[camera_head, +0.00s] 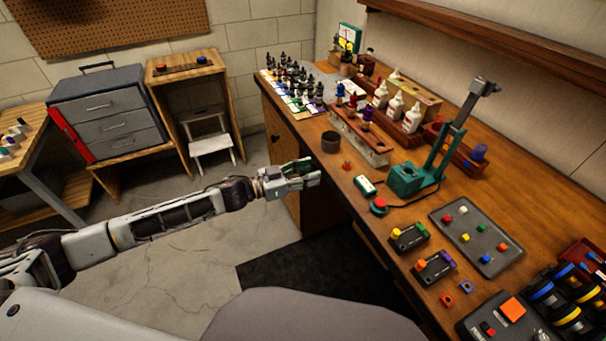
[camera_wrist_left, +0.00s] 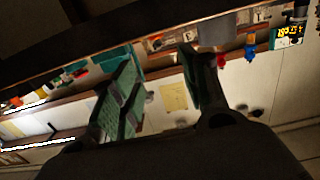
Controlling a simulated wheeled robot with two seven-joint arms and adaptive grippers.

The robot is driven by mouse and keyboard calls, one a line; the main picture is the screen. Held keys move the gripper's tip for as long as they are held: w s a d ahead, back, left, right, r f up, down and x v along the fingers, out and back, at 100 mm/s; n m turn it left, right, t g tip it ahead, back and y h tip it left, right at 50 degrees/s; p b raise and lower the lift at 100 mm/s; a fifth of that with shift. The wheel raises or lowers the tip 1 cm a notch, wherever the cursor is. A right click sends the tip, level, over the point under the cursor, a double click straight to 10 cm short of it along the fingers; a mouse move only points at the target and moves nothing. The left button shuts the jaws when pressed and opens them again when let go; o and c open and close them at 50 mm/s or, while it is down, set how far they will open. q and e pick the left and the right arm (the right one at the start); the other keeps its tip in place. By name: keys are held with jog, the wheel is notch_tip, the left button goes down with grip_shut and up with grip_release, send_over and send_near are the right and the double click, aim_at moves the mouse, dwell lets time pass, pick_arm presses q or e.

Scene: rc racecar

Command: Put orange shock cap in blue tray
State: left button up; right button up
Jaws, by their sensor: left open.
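My left gripper (camera_head: 314,174) is open and empty at the bench's left edge; its two green-padded fingers also show in the left wrist view (camera_wrist_left: 162,92), apart with nothing between them. A small orange-red piece (camera_head: 347,166) lies on the bench just right of the fingertips. An orange cap (camera_head: 420,265) sits on a dark block beside a purple one. I cannot tell for sure which is the shock cap. A small blue square piece (camera_head: 466,286) lies near the front, beside a red-orange one; whether it is the blue tray is unclear. My right gripper is not in view.
A dark cup (camera_head: 331,142) stands close beyond the gripper. A green press stand (camera_head: 407,179) and a white-and-green box (camera_head: 365,185) stand to its right. A grey tray (camera_head: 440,213) holds several coloured caps. Bottles and racks fill the bench's back.

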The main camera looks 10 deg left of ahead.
pick_arm(q)
jog(key=shift+s+a, duration=0.4)
jog(key=shift+a, duration=0.1)
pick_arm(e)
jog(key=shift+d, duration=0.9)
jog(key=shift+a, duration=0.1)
